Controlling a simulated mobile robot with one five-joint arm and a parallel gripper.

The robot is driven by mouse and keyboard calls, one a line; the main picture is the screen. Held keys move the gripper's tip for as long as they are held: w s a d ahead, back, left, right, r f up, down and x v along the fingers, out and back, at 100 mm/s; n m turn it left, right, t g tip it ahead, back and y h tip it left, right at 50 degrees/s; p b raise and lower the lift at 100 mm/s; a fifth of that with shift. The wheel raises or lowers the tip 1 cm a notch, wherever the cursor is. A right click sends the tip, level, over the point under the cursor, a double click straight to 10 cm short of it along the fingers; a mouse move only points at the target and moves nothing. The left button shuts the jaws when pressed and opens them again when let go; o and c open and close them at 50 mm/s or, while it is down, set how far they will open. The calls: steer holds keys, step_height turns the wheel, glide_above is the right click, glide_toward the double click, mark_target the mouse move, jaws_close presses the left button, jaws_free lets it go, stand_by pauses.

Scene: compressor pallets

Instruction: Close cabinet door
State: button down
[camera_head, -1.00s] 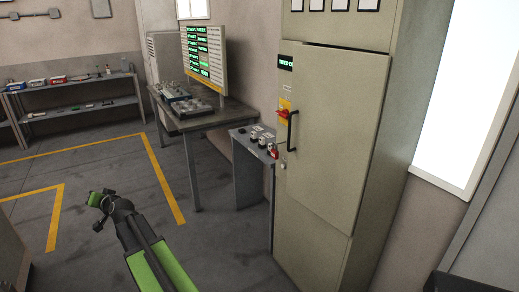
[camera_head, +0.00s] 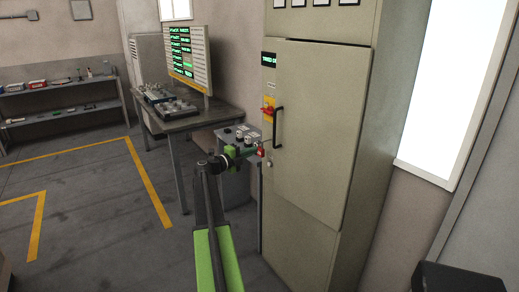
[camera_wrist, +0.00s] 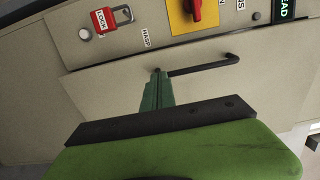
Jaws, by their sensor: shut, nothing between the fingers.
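The tall beige cabinet (camera_head: 300,265) stands right of centre in the head view. Its large door (camera_head: 325,130) lies close to the frame; I cannot tell whether it is fully flush. A black bar handle (camera_head: 278,128) runs along the door's left side and shows in the wrist view (camera_wrist: 205,68). My gripper (camera_head: 250,150) is at the cabinet's left edge, below the handle. In the wrist view its shut, empty fingers (camera_wrist: 157,88) point at the door, with the tips by one end of the handle. I cannot tell whether they touch.
A red rotary switch (camera_head: 268,111) and a red padlock (camera_wrist: 104,20) sit on the strip beside the door. A small control stand (camera_head: 235,185) is just left of the cabinet. A table (camera_head: 190,120) stands behind it. The floor (camera_head: 90,235) at left is open.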

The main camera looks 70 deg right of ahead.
steer(key=x, duration=1.2)
